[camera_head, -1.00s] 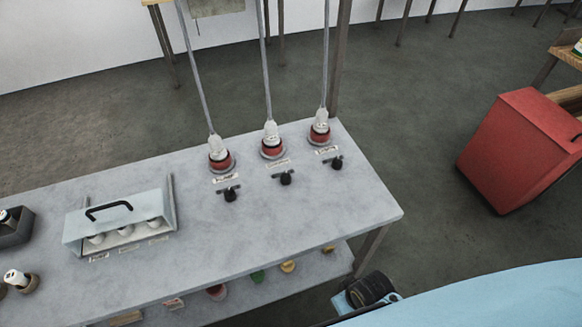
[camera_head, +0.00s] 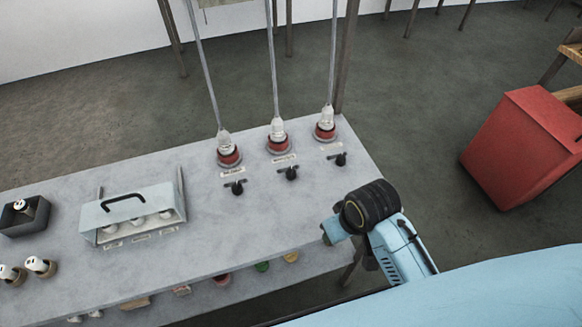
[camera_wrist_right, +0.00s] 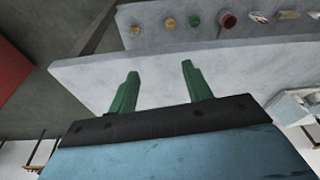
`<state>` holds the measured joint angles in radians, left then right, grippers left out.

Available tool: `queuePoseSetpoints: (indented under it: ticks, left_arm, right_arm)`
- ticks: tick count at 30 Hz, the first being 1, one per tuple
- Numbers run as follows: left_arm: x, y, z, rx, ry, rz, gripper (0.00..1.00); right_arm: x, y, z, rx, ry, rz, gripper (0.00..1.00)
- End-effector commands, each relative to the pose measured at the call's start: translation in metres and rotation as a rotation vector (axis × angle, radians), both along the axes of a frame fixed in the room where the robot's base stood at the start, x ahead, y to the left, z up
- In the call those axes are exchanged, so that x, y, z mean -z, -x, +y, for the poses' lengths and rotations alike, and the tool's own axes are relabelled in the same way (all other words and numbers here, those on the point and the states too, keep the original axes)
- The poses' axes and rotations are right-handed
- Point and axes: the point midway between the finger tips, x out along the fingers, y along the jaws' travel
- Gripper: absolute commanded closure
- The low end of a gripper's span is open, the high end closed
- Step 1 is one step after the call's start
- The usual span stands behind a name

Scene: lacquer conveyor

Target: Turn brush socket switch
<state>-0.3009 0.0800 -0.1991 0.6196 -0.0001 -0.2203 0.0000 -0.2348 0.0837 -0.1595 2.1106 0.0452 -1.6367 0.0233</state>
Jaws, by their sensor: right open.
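Three black switches stand in a row on the grey bench top in the head view: the left switch (camera_head: 237,187), the middle switch (camera_head: 291,173) and the right switch (camera_head: 341,159). Behind each is a red socket with a white plug: left socket (camera_head: 229,155), middle socket (camera_head: 278,143), right socket (camera_head: 325,130). Small labels lie between them; I cannot read which is for the brush. My right gripper (camera_wrist_right: 160,78) is open and empty, its green fingers apart near the bench edge. In the head view my right arm is in front of the switches, apart from them. My left gripper is out of view.
A pale box with a black handle (camera_head: 124,203) stands left on the bench top (camera_head: 215,235). A dark tray (camera_head: 24,216) and white-topped pieces (camera_head: 38,265) are further left. Cords rise from the plugs. A red cabinet (camera_head: 520,148) stands on the floor at right.

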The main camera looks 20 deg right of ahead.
Motion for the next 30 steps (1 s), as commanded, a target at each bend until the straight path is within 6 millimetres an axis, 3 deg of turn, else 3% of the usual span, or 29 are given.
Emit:
queuePoseSetpoints:
  ticks: [5, 10, 15, 18, 24, 30]
  left_arm:
    - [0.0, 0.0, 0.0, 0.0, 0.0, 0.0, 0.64]
    - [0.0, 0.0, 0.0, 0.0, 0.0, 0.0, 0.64]
    - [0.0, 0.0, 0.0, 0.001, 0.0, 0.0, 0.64]
    - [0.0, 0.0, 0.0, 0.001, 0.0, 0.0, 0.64]
    - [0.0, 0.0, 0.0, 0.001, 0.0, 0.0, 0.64]
    - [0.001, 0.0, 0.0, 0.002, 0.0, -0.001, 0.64]
  right_arm:
    - [0.005, -0.042, 0.009, -0.002, -0.005, 0.03, 0.5]
    - [0.003, -0.1, 0.022, -0.008, -0.007, 0.078, 0.5]
    - [-0.018, -0.167, 0.035, -0.011, 0.006, 0.14, 0.5]
    - [-0.036, -0.197, 0.04, -0.011, 0.018, 0.172, 0.5]
    - [-0.065, -0.231, 0.044, -0.004, 0.037, 0.214, 0.5]
    - [-0.067, -0.238, 0.045, -0.001, 0.043, 0.227, 0.5]
